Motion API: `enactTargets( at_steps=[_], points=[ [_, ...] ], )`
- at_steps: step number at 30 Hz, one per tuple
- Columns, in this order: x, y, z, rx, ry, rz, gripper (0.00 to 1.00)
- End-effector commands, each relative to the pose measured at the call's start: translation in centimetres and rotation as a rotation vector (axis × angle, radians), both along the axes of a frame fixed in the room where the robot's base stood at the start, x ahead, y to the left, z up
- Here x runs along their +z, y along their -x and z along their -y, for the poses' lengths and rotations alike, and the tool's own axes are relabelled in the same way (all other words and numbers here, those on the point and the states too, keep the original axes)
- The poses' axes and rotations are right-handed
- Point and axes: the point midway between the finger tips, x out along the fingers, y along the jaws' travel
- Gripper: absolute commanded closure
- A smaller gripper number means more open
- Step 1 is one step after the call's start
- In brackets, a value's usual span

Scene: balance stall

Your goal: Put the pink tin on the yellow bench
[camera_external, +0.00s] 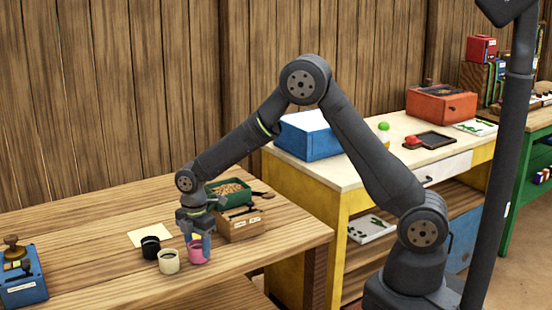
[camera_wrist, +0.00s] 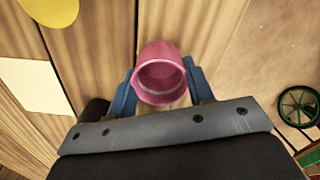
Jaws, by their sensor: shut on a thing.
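The pink tin (camera_external: 196,254) is near the front edge of the wooden table, with my gripper (camera_external: 197,240) above and around it. In the wrist view the pink tin (camera_wrist: 161,72) sits between the two blue fingers of my gripper (camera_wrist: 160,85), which is shut on it. Whether its base touches the table I cannot tell. The yellow bench (camera_external: 335,180) stands to the right of the wooden table, with a pale top and a white drawer.
A cream tin (camera_external: 168,262) and a black tin (camera_external: 151,247) stand left of the pink tin. A wooden box (camera_external: 240,226) and green tray (camera_external: 228,193) lie behind it. A blue-white box (camera_external: 308,136), a dark tray (camera_external: 430,141) and a red box (camera_external: 441,104) occupy the bench top.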

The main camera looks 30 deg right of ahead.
Motion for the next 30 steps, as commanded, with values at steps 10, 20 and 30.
enactTargets(
  at_steps=[10,20,30],
  points=[
    [-0.3,0.0,0.0,0.0,0.0,0.0,0.75],
    [-0.3,0.0,0.0,0.0,0.0,0.001,0.31],
    [2.7,-0.1,-0.1,0.0,-0.004,0.005,0.31]
  ],
)
